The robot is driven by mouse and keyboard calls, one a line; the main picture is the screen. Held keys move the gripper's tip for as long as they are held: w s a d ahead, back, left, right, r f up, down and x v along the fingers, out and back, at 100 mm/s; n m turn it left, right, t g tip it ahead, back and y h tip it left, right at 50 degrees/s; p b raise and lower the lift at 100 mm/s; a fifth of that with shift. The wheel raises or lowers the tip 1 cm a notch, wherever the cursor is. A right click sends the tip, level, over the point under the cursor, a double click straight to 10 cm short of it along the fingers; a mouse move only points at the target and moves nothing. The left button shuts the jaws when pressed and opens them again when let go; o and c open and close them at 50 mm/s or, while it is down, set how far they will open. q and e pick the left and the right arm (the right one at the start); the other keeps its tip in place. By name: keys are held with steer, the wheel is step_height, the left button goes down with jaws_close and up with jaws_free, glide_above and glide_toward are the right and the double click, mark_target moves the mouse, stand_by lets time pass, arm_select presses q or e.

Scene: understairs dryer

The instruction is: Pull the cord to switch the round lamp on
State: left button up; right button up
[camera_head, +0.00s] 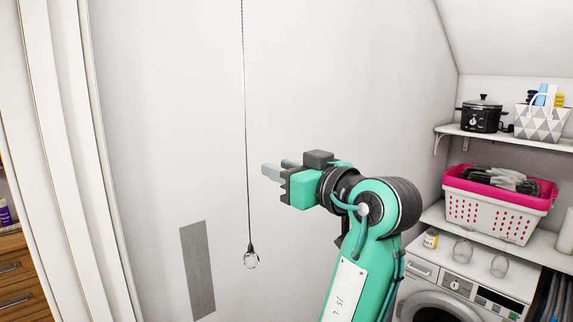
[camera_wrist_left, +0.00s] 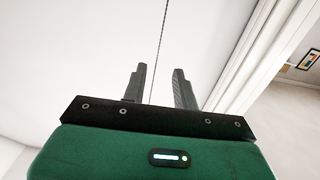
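The round lamp and my right gripper are not in view.
A grey wall panel (camera_head: 197,270) is left of the knob. White door trim (camera_head: 75,150) stands at the left. At the right are a washing machine (camera_head: 460,290), a pink-rimmed laundry basket (camera_head: 485,210) and a shelf (camera_head: 545,142) with a black cooker (camera_head: 482,115). Space around the cord is clear.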

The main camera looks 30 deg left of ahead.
arm_select(q)
steer(key=p+x, duration=0.7)
steer(key=x, duration=0.6)
steer(key=shift+w+a, duration=0.25)
steer(key=shift+a, duration=0.05)
jaws_close()
